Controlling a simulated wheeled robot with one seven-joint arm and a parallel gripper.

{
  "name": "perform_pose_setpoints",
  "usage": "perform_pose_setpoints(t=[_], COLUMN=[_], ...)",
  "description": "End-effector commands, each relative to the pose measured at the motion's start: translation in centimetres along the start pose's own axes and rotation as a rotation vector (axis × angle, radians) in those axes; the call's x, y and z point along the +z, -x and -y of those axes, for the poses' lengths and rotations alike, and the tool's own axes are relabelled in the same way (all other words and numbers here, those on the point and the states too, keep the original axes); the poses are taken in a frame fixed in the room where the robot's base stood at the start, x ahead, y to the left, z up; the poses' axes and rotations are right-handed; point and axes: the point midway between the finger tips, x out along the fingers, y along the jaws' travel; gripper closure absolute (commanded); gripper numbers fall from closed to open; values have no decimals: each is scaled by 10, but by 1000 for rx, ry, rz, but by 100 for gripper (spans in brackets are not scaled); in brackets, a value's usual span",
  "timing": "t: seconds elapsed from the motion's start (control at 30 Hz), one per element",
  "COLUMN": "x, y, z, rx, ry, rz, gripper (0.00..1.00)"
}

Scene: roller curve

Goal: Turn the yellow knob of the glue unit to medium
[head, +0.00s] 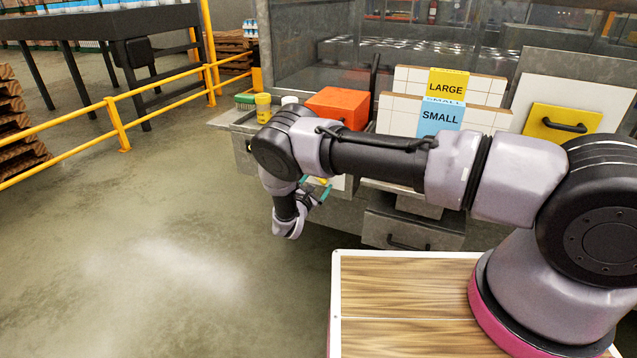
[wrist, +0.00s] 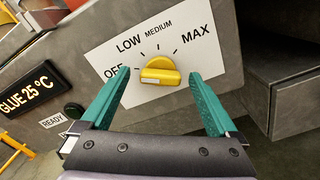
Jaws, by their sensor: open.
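The yellow knob (wrist: 160,72) sits on a white dial plate (wrist: 181,50) marked OFF, LOW, MEDIUM and MAX. Its bar lies roughly level in the wrist view, with a pale mark at the left end, on the OFF side. My gripper (wrist: 160,74) is open, its teal fingers on either side of the knob with a gap at each side; the left finger covers part of the plate near OFF. In the head view, my gripper (head: 318,188) is small beside the glue unit's front, and the knob is mostly hidden.
A dark display (wrist: 27,87) reading GLUE 25 °C and a black button (wrist: 74,110) are left of the dial. A grey drawer (wrist: 290,90) juts out at right. An orange box (head: 338,107) stands on the unit. Open floor lies left, up to a yellow railing (head: 118,125).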

Motion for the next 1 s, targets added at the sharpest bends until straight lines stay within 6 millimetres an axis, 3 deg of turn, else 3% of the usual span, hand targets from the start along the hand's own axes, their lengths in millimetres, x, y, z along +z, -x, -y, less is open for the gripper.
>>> perform_pose_setpoints(t=[0.33,0.37,0.5,0.57,0.6,1.0], x=[0,0,0,0,0,0], y=[-6,-6,-6,-6,-6,-5], z=[0,0,0,0,0,0], rx=[0,0,0,-1,-1,0], ry=[0,0,0,0,0,-86], rz=[0,0,0,0,0,-1], gripper=[5,9,62,85,91,91])
